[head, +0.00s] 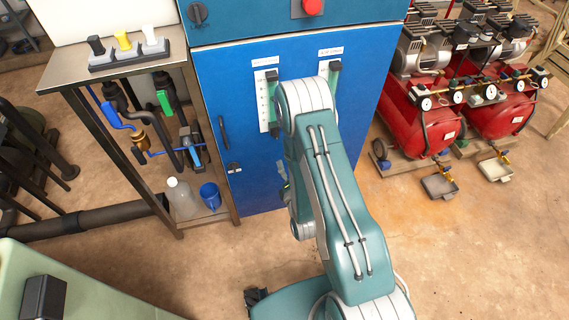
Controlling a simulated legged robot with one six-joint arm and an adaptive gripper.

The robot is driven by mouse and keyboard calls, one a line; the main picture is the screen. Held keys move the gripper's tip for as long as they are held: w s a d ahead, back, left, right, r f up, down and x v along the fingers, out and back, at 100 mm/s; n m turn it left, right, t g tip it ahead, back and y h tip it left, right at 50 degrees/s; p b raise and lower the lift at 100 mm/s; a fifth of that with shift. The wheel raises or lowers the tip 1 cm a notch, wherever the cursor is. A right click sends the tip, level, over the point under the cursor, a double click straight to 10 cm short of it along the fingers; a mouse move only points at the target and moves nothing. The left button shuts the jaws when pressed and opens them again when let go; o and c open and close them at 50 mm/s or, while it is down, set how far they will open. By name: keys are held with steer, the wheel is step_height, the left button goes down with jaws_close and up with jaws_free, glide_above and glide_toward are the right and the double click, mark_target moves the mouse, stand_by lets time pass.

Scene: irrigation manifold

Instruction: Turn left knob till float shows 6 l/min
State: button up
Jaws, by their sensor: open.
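Two flow meters are on the front of the blue cabinet (228,78). The left meter (263,100) has a white scale plate and a greenish tube with dark end fittings. The right meter (334,76) is partly covered by my arm. No float or reading can be made out, and I cannot pick out the left knob clearly. My gripper (284,188) shows only as a small dark part beside my arm, below the left meter in the picture. It is open, its fingers are mostly hidden, and I see nothing held in it.
A metal bench (75,72) with black, yellow and white switches (124,42) stands left. Below are pipes, a white bottle (181,198) and a blue cup (210,196). Red compressors (425,110) stand right. A red button (312,6) is above. Floor at lower right is clear.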

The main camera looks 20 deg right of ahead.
mark_target(277, 138)
steer(key=w+m, duration=0.4)
steer(key=m, duration=0.5)
steer(key=w+m, duration=0.4)
steer(key=m, duration=0.5)
steer(key=w+m, duration=0.3)
steer(key=m, duration=0.7)
steer(key=shift+w+d+r, duration=0.1)
steer(key=shift+w, duration=0.3)
jaws_close()
